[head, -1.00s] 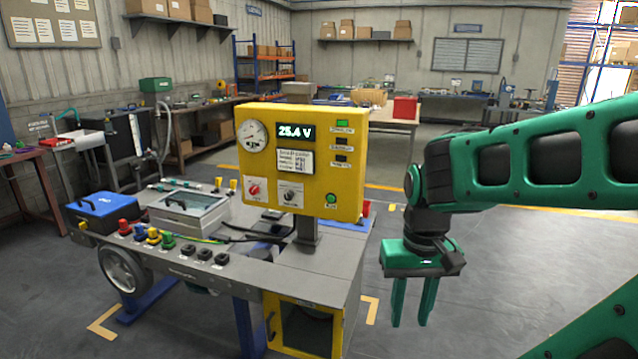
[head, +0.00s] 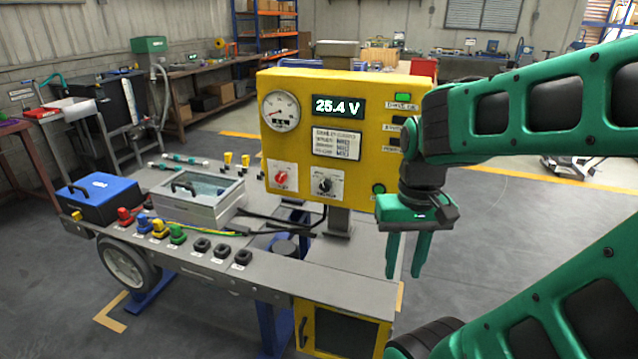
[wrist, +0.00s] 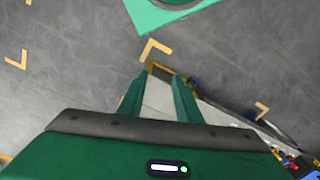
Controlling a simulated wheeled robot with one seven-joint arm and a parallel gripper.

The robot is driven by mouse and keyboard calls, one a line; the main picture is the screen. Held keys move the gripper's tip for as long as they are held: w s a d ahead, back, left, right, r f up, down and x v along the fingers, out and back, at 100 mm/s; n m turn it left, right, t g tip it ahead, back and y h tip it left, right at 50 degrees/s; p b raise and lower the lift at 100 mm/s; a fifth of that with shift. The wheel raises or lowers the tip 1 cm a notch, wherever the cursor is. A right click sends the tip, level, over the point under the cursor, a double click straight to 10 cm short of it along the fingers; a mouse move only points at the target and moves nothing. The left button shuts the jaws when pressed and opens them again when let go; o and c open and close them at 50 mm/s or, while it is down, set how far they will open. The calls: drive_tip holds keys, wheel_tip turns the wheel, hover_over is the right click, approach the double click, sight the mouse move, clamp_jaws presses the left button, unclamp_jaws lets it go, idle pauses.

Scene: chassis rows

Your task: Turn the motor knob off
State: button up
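The yellow control panel (head: 377,90) stands on a post on the grey bench cart. Its lower left carries a red knob (head: 281,177) and a black knob (head: 324,185), each on a white label plate. The labels are too small to tell which is the motor knob. The display (head: 338,106) reads 25.4 V. My gripper (head: 404,274) points down, to the right of both knobs and lower, apart from them. Its two green fingers are spread with nothing between them; they also show in the wrist view (wrist: 160,85). My arm hides part of the panel's right side.
The cart top (head: 280,262) holds a blue case (head: 100,190), a clear-lidded box (head: 198,200), cables and several coloured connectors along its front edge. A green button (head: 379,188) sits at the panel's lower right. Open floor lies right of the cart.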

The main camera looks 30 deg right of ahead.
drive_tip(key=shift+o, duration=1.8)
drive_tip(key=shift+s+r, duration=0.2)
drive_tip(key=shift+r, duration=0.05)
drive_tip(key=m+t+h, duration=0.3)
drive_tip(key=m+t, duration=0.1)
approach(324, 186)
drive_tip(key=x, duration=0.8)
drive_tip(key=shift+d+f, duration=0.1)
drive_tip(key=shift+f, duration=0.15)
drive_tip(key=shift+c, duration=0.4)
drive_tip(key=c, duration=1)
